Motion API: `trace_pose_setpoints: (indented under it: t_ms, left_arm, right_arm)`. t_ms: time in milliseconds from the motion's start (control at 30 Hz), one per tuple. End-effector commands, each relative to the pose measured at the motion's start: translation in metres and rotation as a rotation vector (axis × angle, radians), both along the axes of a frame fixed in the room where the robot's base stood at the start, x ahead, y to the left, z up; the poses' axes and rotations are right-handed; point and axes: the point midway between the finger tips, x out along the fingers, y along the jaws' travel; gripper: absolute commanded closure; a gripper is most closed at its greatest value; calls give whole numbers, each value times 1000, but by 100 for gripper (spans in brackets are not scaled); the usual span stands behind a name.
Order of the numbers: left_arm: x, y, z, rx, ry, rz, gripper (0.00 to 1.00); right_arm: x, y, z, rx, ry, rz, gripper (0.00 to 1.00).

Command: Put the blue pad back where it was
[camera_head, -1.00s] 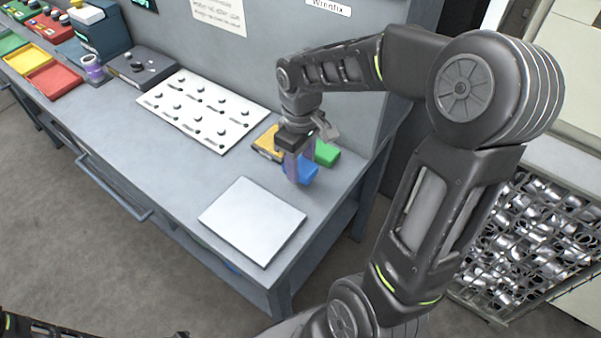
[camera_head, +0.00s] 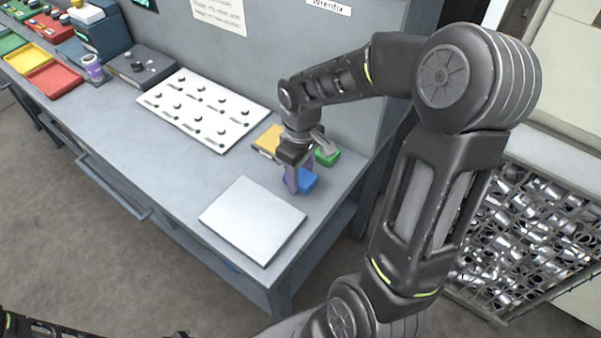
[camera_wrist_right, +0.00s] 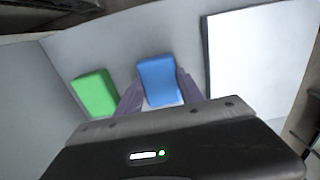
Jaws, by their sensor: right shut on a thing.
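The blue pad (camera_head: 304,181) is at the right end of the grey bench, between the green pad and the white plate. My right gripper (camera_head: 297,184) points down with its purple fingers on the pad's two sides. In the right wrist view the blue pad (camera_wrist_right: 158,82) sits between the fingertips (camera_wrist_right: 160,93), and the gripper is shut on it. Whether the pad touches the bench I cannot tell. My left gripper is not clearly in view; only a bit of my left arm shows at the lower left.
A green pad (camera_head: 327,157) and a yellow pad (camera_head: 267,139) lie close behind the gripper. A blank white plate (camera_head: 253,220) lies in front. A white board with several knobs (camera_head: 207,109) is to the left. The bench (camera_head: 150,165) is clear along its front. A wall stands behind.

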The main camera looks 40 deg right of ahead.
Motion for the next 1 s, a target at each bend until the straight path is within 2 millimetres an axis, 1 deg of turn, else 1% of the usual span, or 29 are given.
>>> trace_pose_setpoints:
  t_ms: [33,200,300,533,633,667,767,867,1000]
  left_arm:
    - [0,0,-1,-1,0,0,64]
    - [0,0,-1,-1,0,0,64]
    - [0,0,0,-1,0,0,64]
    - [0,0,0,-1,0,0,64]
    - [0,0,4,0,0,0,64]
    - [0,0,2,0,0,0,64]
    - [0,0,1,0,0,0,64]
    - [0,0,1,0,0,0,64]
    - [0,0,-1,0,0,0,64]
  right_arm:
    - [0,0,-1,0,0,0,54]
    - [0,0,-1,0,0,0,40]
    - [0,0,-1,0,0,0,34]
    - [0,0,0,0,0,0,34]
    - [0,0,5,0,0,0,34]
    - [0,0,5,-1,-1,0,34]
    - [1,0,16,-2,-4,1,34]
    - [1,0,32,-1,-6,0,34]
    - [1,0,61,-1,-6,0,34]
